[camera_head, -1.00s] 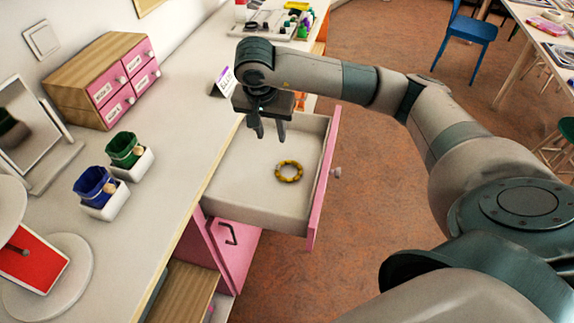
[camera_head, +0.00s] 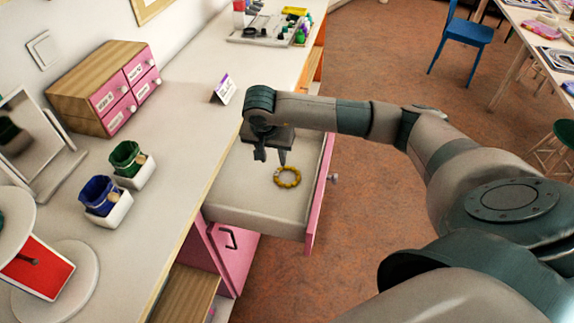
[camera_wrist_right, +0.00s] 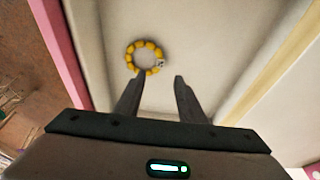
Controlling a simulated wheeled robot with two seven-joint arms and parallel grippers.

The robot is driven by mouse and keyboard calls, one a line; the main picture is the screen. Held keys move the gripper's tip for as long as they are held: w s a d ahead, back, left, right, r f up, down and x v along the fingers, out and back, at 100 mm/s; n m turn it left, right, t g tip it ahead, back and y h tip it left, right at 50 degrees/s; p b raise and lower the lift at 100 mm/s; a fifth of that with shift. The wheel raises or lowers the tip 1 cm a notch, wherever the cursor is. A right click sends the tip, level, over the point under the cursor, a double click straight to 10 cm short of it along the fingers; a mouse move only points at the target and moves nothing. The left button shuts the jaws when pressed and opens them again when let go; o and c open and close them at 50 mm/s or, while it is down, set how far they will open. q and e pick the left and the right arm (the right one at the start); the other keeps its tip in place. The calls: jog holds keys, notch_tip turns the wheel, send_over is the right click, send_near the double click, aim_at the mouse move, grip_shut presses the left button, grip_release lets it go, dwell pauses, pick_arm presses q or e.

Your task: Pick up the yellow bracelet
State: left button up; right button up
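The yellow bracelet (camera_head: 287,177), a ring of yellow beads, lies flat on the floor of the open pink-fronted drawer (camera_head: 240,197). It also shows in the right wrist view (camera_wrist_right: 145,57), with a small silvery piece on its right side. My right gripper (camera_head: 271,160) is over the drawer, pointing down, just above and to the left of the bracelet in the head view. In the wrist view its fingers (camera_wrist_right: 160,78) are apart with nothing between them, and the left fingertip overlaps the bracelet's near edge. I cannot tell whether it touches. My left gripper is not in view.
The drawer's pink front (camera_head: 319,200) and side walls stand around the bracelet. On the white counter are blue (camera_head: 99,194) and green (camera_head: 127,158) bags in white trays, a small drawer box (camera_head: 104,85) and a card (camera_head: 224,90).

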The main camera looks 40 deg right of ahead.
aim_at(276, 173)
jog(key=shift+p+x, duration=0.35)
jog(key=shift+x, duration=1.25)
jog(key=shift+f+p, duration=0.55)
jog(key=p+x, duration=0.1)
jog(key=x, duration=0.2)
jog(key=shift+s, duration=0.15)
jog(key=shift+d+f+p, duration=0.1)
jog(key=shift+f+p, duration=0.2)
jog(key=shift+f, duration=0.3)
grip_shut()
